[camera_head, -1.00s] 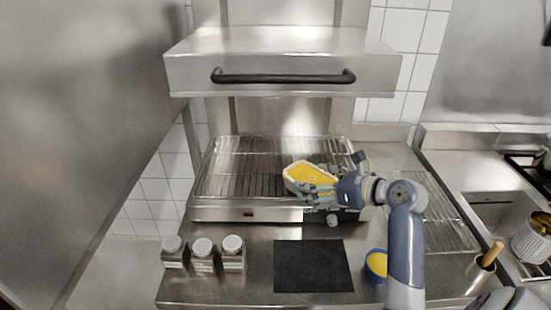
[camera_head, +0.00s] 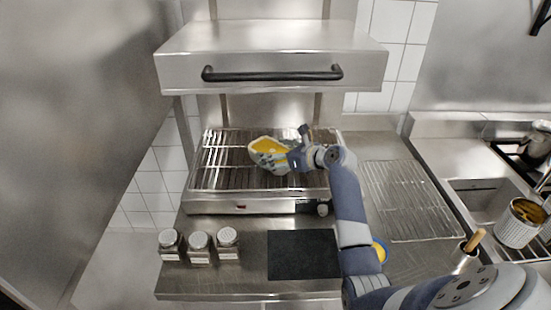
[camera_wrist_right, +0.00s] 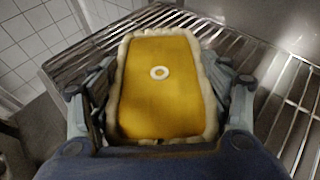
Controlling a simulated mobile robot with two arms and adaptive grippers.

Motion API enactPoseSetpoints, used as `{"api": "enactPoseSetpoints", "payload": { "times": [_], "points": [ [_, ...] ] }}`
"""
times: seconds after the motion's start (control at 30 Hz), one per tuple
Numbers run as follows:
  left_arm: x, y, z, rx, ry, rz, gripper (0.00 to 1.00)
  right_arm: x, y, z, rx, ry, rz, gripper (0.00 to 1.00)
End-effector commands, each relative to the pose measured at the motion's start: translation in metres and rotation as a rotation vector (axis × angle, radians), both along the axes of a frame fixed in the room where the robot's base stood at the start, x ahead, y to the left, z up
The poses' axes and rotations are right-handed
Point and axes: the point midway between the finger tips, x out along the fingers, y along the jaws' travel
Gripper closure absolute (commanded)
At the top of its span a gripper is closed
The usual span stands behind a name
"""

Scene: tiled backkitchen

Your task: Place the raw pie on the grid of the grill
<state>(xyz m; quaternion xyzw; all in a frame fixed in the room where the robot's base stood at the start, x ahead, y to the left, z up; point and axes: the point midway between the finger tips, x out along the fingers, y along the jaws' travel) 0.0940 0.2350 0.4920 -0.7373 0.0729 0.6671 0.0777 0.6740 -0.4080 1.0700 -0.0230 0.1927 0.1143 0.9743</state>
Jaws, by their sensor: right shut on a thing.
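The raw pie (camera_head: 267,145) has a yellow filling and a pale crust rim. In the right wrist view the pie (camera_wrist_right: 158,90) fills the middle, with a small white ring on its top. My right gripper (camera_head: 282,160) is shut on the pie, with fingers along both sides of the crust, and it also shows in the wrist view (camera_wrist_right: 160,100). The pie is over the grid (camera_head: 222,165) of the grill (camera_head: 225,206); I cannot tell whether it touches the bars. My left gripper is not in view.
The grill's hood with a black handle (camera_head: 272,75) hangs above the grid. Several spice jars (camera_head: 199,248) and a black mat (camera_head: 302,256) lie in front. A wire rack (camera_head: 408,200) is to the right.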

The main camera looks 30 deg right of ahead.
Motion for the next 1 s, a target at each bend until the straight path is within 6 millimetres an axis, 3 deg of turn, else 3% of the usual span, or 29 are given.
{"api": "enactPoseSetpoints", "payload": {
  "times": [0.2, 0.5, 0.53, 0.6, 1.0],
  "points": [
    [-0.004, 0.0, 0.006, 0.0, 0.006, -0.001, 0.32, 0.0, 0.0, -0.022, 0.002, -0.002, -0.001, 0.86],
    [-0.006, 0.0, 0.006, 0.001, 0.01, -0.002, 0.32, 0.0, 0.0, -0.024, 0.003, -0.003, -0.001, 0.86],
    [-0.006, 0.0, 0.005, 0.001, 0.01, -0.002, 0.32, -0.001, 0.0, -0.026, 0.003, 0.002, 0.001, 0.22],
    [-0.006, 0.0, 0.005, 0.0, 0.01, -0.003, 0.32, -0.001, 0.0, -0.026, 0.003, 0.003, 0.001, 0.09],
    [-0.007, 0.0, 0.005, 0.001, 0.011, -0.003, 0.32, -0.001, 0.0, -0.025, 0.002, 0.001, 0.0, 0.09]
  ]
}}
